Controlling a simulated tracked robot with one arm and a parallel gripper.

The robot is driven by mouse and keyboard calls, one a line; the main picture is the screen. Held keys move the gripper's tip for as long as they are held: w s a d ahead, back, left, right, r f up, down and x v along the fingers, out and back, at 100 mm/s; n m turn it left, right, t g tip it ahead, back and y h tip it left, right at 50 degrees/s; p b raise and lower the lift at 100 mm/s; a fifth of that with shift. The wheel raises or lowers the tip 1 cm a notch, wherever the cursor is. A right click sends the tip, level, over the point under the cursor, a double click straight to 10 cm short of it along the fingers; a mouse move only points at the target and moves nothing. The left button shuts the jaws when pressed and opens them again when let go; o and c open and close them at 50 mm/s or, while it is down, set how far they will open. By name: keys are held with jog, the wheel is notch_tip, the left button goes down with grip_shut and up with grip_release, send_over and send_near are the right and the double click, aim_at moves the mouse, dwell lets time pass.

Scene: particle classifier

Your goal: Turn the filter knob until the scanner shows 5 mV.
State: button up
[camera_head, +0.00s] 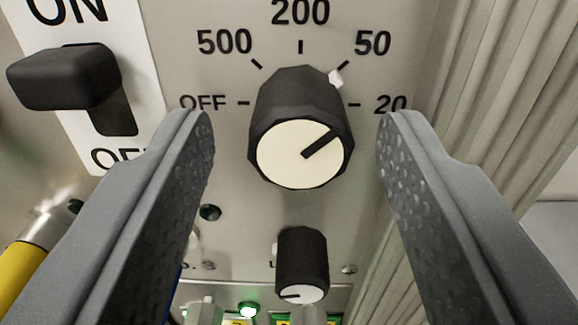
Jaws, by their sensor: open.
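A large black knob (298,105) with a cream face is in the upper middle, on a grey panel. Its dark pointer line and a white marker aim up-right, toward the 50 mark. The scale around it reads OFF, 500, 200, 50, 20. A smaller black knob (302,262) with a pale face sits below it, its mark pointing left. No label naming either knob as the filter knob is readable. My gripper (295,118) is open, with one finger on each side of the large knob and visible gaps to it. No scanner reading shows.
A black ON/OFF lever switch (64,78) on a white plate is at upper left. A yellow cable (24,262) with a metal connector is at lower left. A lit green lamp (248,309) is at the bottom. Ribbed grey material (490,75) borders the panel on the right.

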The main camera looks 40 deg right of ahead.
jog(key=b+v, duration=0.4)
jog(key=v, duration=0.9)
jog(key=shift+s+a, duration=0.25)
jog(key=shift+a, duration=0.05)
jog(key=shift+a+r+n+t+y+b, duration=0.55)
jog(key=shift+a+r+n+t+y, duration=1.1)
jog(key=shift+a+r+n, duration=1.85)
jog(key=s+a+f+n+y, duration=0.1)
jog(key=s+f+y, duration=0.3)
jog(key=s+f, duration=0.3)
jog(key=s+a+f+y+b, duration=0.1)
jog(key=s+a+f+y, duration=0.1)
jog(key=s+f+y, duration=0.3)
jog(key=s+f+g, duration=0.1)
jog(key=s+f, duration=0.2)
jog(key=s, duration=0.2)
jog(key=shift+s+a+n, duration=0.35)
jog(key=shift+n, duration=0.05)
